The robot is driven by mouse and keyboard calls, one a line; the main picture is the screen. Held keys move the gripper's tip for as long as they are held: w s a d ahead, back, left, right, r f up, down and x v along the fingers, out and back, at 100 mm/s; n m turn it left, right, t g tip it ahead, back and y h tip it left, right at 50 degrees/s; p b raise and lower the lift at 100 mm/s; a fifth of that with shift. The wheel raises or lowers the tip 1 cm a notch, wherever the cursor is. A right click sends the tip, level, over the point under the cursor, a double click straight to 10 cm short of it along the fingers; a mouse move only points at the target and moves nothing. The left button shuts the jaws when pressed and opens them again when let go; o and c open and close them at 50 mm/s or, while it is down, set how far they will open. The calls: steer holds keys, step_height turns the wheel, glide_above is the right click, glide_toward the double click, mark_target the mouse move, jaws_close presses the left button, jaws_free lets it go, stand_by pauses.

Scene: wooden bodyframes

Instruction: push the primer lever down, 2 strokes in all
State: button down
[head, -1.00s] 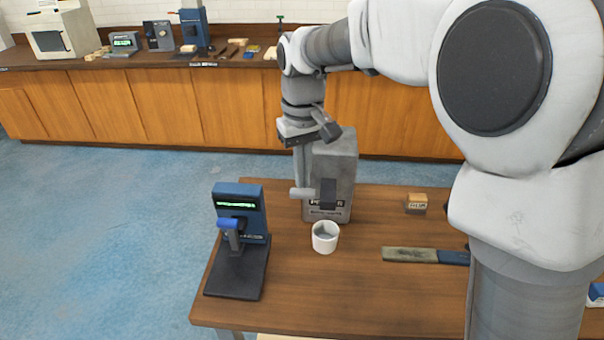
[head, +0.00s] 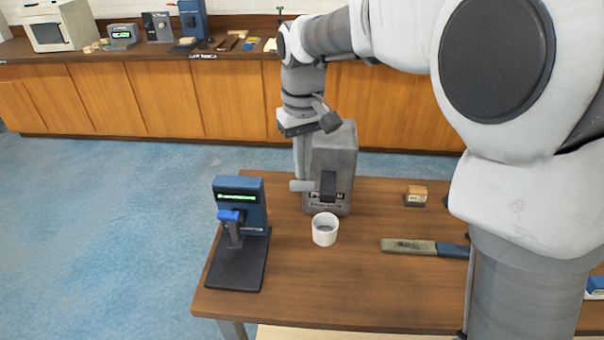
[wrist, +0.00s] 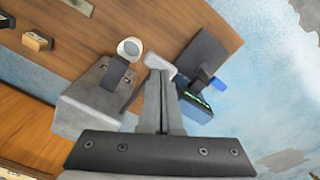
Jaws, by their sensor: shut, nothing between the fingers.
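A grey box-shaped machine (head: 333,165) stands at the back left of the wooden table, with a black spout on its front. A light grey rounded lever handle (head: 302,185) sticks out at its left side; which lever is named the primer is not readable. My gripper (head: 301,174) is shut and empty, pointing down with its tips at or just above this handle. In the wrist view, the fingertips (wrist: 163,76) lie close to the pale handle (wrist: 157,62); contact cannot be told. A white cup (head: 325,229) stands in front of the machine, below the spout.
A blue device (head: 254,205) with a blue-tipped lever (head: 230,216) and green display stands at the table's left edge. A small wooden block (head: 416,196) and a flat tool with a blue end (head: 410,246) lie right. The table's front middle is clear.

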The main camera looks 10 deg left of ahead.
steer(key=shift+r+p, duration=2.15)
steer(key=shift+r, duration=0.4)
steer(key=s+d+r+m+t+b, duration=0.1)
steer(key=s+d+r+m+t, duration=0.1)
steer(key=s+d, duration=0.35)
steer(key=s+d+r+m+t+b, duration=0.1)
steer(key=s+d+r, duration=0.2)
steer(key=d, duration=0.5)
steer(key=s+d+f+m+t, duration=0.2)
steer(key=s+d, duration=0.5)
steer(key=s, duration=0.4)
steer(key=shift+d+f+m+t+b, duration=0.3)
steer(key=shift+d+f+m, duration=0.1)
steer(key=shift+f+m, duration=0.5)
